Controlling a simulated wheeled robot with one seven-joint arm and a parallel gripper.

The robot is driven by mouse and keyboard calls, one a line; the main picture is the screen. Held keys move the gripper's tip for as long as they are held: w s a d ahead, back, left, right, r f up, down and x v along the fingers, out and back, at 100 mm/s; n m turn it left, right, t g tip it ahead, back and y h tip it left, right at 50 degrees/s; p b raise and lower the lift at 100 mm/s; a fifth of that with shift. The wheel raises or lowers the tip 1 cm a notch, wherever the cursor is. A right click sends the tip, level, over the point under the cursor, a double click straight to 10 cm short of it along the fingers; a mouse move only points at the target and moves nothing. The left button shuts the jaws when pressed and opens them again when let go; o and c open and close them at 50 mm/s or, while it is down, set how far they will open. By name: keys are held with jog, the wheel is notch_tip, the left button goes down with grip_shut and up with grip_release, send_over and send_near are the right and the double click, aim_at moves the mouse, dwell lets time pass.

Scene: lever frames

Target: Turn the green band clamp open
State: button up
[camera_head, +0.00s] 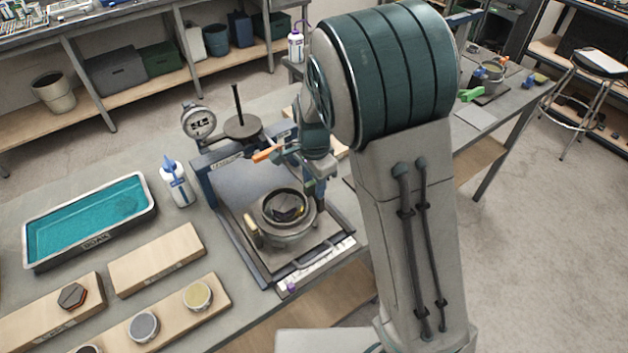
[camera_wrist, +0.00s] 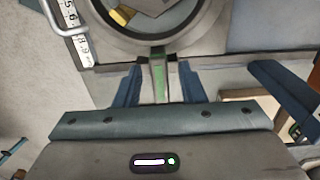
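The green lever (camera_wrist: 159,78) of the band clamp shows in the wrist view, reaching from the rim of a round metal vessel (camera_wrist: 185,38) toward my gripper. My gripper (camera_wrist: 160,84) is open, with one blue finger on each side of the lever and a visible gap on both sides. In the head view the vessel (camera_head: 287,232) sits on the bed of a bench fixture, and my gripper (camera_head: 318,193) is at its right side. The green lever is hidden there behind my gripper and arm.
The fixture (camera_head: 240,180) has an orange lever (camera_head: 266,154) behind the vessel and a dial gauge (camera_head: 199,121). A bottle (camera_head: 177,184), a teal-filled tray (camera_head: 31,238) and wooden blocks (camera_head: 157,260) stand left. Another green handle (camera_head: 471,95) is on the far bench.

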grip_shut()
jog(key=shift+n, duration=0.3)
jog(key=n+b, duration=0.2)
jog(key=n, duration=0.1)
jog(key=shift+n, duration=0.4)
jog(key=n+b, duration=0.1)
jog(key=n, duration=0.3)
jog(key=shift+d, duration=0.1)
jog(key=n+b, duration=0.1)
jog(key=n, duration=0.4)
jog(key=shift+d+b, duration=0.1)
jog(key=shift+b, duration=0.25)
jog(key=shift+n+b, duration=0.3)
jog(key=shift+n, duration=1.9)
jog(key=shift+r, duration=0.1)
